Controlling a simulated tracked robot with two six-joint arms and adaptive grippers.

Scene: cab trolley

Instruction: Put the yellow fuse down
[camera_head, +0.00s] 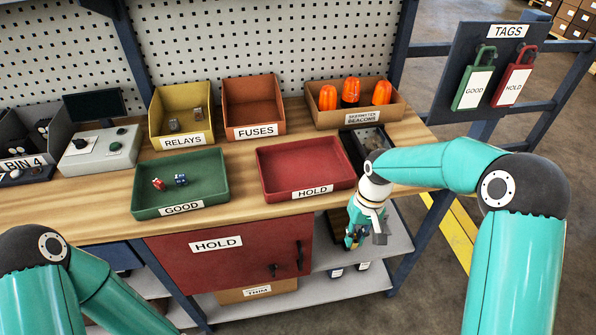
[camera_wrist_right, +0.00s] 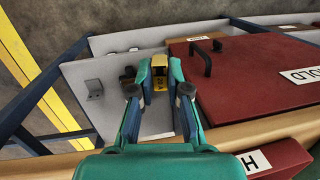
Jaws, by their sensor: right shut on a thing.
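My right gripper (camera_head: 355,236) points down past the bench's front edge, to the right of the red cabinet marked HOLD. In the right wrist view my right gripper (camera_wrist_right: 160,72) is shut on the yellow fuse (camera_wrist_right: 159,86), which has a dark-marked face and sits between the fingertips. The grey shelf (camera_wrist_right: 108,110) shows behind and below the fuse; I cannot tell whether the fuse touches it. In the head view the fuse is too small and covered to make out clearly. My left gripper is out of view; only its arm shows at lower left.
The red HOLD cabinet (camera_head: 235,252) is beside the gripper. On the bench stand a red HOLD tray (camera_head: 305,166), a green GOOD tray (camera_head: 205,165) with small parts, a FUSES bin (camera_head: 255,115) and a RELAYS bin (camera_head: 190,138). A metal bracket (camera_wrist_right: 93,87) is on the shelf.

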